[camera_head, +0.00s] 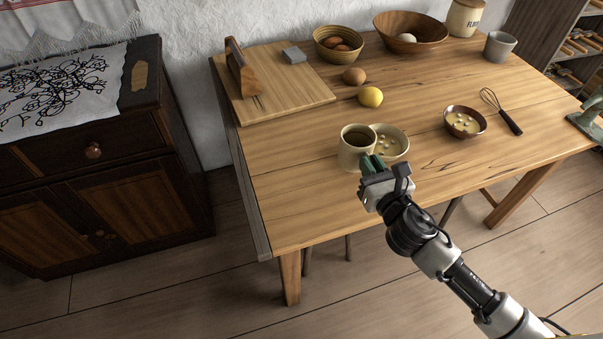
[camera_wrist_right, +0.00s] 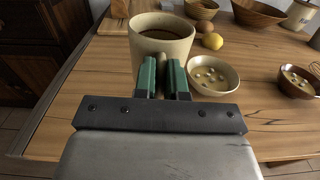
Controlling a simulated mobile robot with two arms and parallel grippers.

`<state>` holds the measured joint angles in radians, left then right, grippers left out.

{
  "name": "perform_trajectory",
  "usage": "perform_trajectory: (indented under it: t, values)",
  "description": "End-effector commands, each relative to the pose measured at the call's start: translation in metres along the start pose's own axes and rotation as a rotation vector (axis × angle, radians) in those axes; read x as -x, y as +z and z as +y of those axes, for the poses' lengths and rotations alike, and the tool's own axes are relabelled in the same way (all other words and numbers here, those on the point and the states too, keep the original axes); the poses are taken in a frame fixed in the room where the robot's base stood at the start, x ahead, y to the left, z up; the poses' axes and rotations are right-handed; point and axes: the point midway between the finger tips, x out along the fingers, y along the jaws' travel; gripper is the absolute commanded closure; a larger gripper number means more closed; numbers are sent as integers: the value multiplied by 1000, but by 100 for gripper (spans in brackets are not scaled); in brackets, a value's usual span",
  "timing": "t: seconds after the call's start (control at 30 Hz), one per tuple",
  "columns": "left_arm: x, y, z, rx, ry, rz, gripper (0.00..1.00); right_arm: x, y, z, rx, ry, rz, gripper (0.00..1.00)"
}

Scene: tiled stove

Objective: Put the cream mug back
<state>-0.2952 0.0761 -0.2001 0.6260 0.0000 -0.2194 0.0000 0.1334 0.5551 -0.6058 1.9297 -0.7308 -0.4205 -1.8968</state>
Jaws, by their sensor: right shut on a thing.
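The cream mug (camera_head: 353,150) is upright at the front of the wooden table, just left of a cream bowl with pale pieces in it (camera_head: 394,143). In the right wrist view the mug (camera_wrist_right: 161,45) is right ahead of the jaws, with a brown inside. My right gripper (camera_head: 373,164) has green fingertips and is shut on the mug's handle, which sits between the fingers (camera_wrist_right: 164,76). I cannot tell whether the mug's base touches the table. My left gripper is not in view.
A brown bowl (camera_head: 465,122) and a whisk (camera_head: 501,112) lie to the right. A lemon (camera_head: 371,97), an onion (camera_head: 354,76) and a cutting board (camera_head: 285,97) are farther back. A grey mug (camera_head: 499,47) stands at the back right. The table's front left is clear.

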Motion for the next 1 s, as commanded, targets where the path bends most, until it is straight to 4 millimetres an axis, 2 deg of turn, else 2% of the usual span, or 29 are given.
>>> perform_trajectory:
  t: [0.07,0.17,0.6,0.83,1.0]
  values:
    - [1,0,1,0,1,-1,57,-9,4,-2,2,12,-4,100]
    - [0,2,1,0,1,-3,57,-17,-1,3,-3,19,-3,100]
    - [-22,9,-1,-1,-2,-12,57,-76,-56,74,-5,20,-3,100]
    - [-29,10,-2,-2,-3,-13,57,-88,-69,87,0,19,-3,100]
    - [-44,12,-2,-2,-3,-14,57,-88,-96,88,-4,18,0,100]
